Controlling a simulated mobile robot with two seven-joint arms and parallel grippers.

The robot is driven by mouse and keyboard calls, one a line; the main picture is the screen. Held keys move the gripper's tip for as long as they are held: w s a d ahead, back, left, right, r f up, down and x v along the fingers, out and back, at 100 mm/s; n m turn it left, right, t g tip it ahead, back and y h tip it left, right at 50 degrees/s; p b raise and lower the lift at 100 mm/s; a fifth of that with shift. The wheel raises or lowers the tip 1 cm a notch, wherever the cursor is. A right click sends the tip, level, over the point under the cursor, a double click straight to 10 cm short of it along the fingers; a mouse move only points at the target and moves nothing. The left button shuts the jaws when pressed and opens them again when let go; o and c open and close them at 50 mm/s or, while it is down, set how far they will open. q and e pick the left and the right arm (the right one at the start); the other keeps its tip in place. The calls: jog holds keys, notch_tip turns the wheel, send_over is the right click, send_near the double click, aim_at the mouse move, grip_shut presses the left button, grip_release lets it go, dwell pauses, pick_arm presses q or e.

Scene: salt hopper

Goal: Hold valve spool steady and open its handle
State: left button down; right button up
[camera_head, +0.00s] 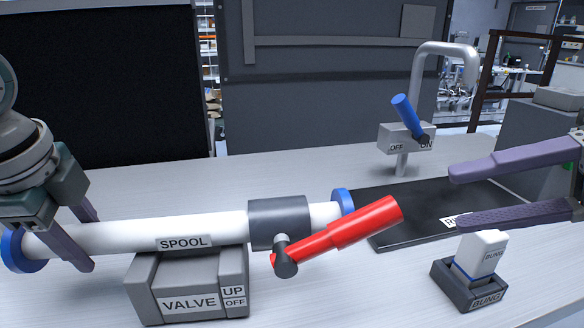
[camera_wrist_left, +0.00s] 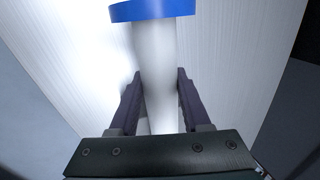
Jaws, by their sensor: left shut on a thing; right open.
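The valve spool (camera_head: 130,235) is a white pipe with blue end rings, lying roughly level across a grey block labelled VALVE (camera_head: 150,290). A dark grey valve body (camera_head: 278,222) sits around it near its right end. Its red handle (camera_head: 345,230) slants up to the right from a dark pivot. My left gripper (camera_head: 82,240) is shut on the pipe near its left end. In the left wrist view the pipe (camera_wrist_left: 160,70) runs between its fingers (camera_wrist_left: 160,90). My right gripper (camera_head: 455,198) is open and empty, to the right of the handle, with its fingers apart.
A white bung (camera_head: 482,255) stands in a dark holder (camera_head: 468,288) below my right gripper. A black tray (camera_head: 395,205) lies behind the handle. A tap (camera_head: 415,85) with a blue lever (camera_head: 405,112) and OFF/ON plate stands behind.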

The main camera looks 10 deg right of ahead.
aim_at(351, 218)
jog(key=shift+s, duration=0.1)
